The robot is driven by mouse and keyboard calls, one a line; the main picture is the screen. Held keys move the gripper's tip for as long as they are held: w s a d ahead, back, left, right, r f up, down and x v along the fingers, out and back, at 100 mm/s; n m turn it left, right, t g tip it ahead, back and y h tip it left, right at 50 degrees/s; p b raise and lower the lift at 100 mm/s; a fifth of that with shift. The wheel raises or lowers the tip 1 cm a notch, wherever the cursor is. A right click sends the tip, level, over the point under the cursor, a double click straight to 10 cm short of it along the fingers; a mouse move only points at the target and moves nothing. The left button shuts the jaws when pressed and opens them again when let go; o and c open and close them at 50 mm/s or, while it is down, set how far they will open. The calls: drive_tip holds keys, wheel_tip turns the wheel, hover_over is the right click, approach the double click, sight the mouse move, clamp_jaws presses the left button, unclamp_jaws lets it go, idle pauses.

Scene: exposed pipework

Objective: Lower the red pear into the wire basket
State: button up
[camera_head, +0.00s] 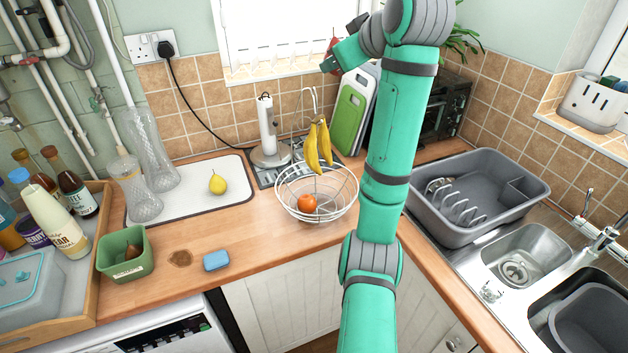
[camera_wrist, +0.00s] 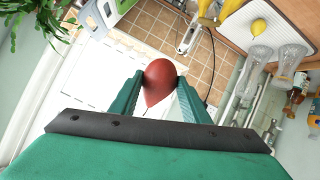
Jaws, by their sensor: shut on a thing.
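The red pear (camera_wrist: 159,82) is held between the two green fingers of my gripper (camera_wrist: 157,88) in the wrist view. In the head view a little of the red pear (camera_head: 334,43) shows high up in front of the window, partly hidden by my gripper. The wire basket (camera_head: 340,210) stands on the wooden counter near the middle of the head view, well below and a little left of my gripper. An orange-red round fruit (camera_head: 307,203) lies in the basket. The pear is apart from the basket.
Bananas (camera_head: 318,146) hang from a hook over the back of the basket. A paper-towel holder (camera_head: 267,130) and green chopping board (camera_head: 345,117) stand behind it. A yellow pear (camera_head: 217,183) lies on a white mat at left. A blue sponge (camera_head: 216,260) lies in front.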

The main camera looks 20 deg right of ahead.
drive_tip(key=shift+s+a, duration=0.1)
drive_tip(key=shift+f, duration=2.3)
hover_over(330, 147)
drive_tip(key=s, duration=0.3)
drive_tip(key=shift+f, duration=6.9)
drive_tip(key=shift+s+a+f, duration=0.1)
drive_tip(key=shift+f, duration=2.05)
drive_tip(key=shift+s+f, duration=0.1)
drive_tip(key=shift+f, duration=6.75)
